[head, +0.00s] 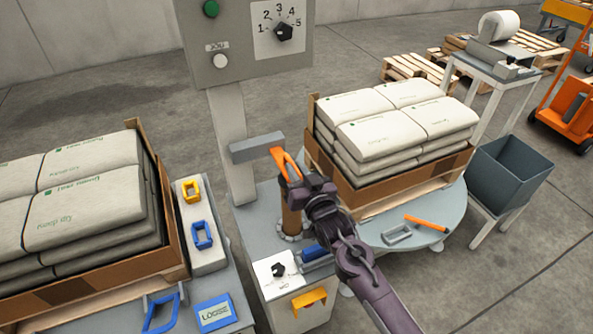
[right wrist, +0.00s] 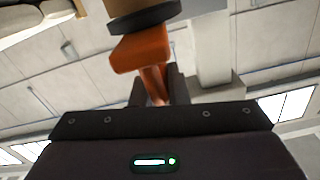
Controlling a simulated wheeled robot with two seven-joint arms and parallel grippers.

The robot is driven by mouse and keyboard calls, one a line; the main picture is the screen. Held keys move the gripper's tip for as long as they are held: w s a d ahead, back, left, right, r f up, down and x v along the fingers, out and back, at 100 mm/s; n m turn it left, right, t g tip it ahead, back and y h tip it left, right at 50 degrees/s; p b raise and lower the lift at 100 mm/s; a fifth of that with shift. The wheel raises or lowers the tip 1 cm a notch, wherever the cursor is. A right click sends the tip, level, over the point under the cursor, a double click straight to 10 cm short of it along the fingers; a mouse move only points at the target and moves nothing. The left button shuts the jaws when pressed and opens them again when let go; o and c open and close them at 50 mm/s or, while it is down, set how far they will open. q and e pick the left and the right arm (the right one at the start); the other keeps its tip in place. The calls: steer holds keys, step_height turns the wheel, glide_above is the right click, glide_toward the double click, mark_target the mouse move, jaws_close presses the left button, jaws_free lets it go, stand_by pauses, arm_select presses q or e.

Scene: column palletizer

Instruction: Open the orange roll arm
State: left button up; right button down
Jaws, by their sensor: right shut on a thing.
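The orange roll arm (head: 279,160) sticks out at the grey column's side, above the brown roll (head: 291,219). In the head view my right gripper (head: 295,182) is at its near end, with my right arm coming up from the bottom right. In the right wrist view the orange arm (right wrist: 145,50) runs down between the dark fingers (right wrist: 160,88), which are shut on it. A dark disc and a brown cylinder are just above it there. The finger contact is partly hidden in the head view. My left gripper is not in view.
Stacked sacks on a pallet (head: 400,200) stand on a round grey turntable (head: 440,232), close to the right of my arm. More sacks (head: 85,190) stand at the left. A control box (head: 290,275) with a knob is below the gripper.

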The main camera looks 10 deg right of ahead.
mark_target(287, 155)
steer(key=r+g+p, duration=0.1)
steer(key=p, duration=0.2)
steer(key=w+r+p, duration=0.1)
steer(key=r+p, duration=0.1)
steer(key=p, duration=0.1)
steer(key=r+g+p, duration=0.1)
steer(key=r+p, duration=0.1)
steer(key=p, duration=0.1)
steer(key=shift+w+a+g+h, duration=0.2)
steer(key=shift+a+g+h, duration=0.1)
steer(key=shift+h, duration=0.1)
steer(key=w+r+g+p, duration=0.1)
steer(key=r+p, duration=0.1)
steer(key=p, duration=0.2)
steer(key=w+a+r+g+h+p, duration=0.1)
steer(key=w+g+p, duration=0.1)
steer(key=p, duration=0.1)
steer(key=shift+r+p, duration=0.35)
steer(key=shift+w+a+r+g+p, duration=0.2)
steer(key=shift+w+g+p, duration=0.3)
steer(key=shift+g+p, duration=0.2)
steer(key=c, duration=1.5)
jaws_free()
steer(key=shift+o, duration=0.2)
steer(key=shift+r, duration=0.1)
steer(key=b+v, duration=0.1)
steer(key=v, duration=0.6)
steer(key=shift+s+r, duration=0.15)
steer(key=shift+s, duration=0.2)
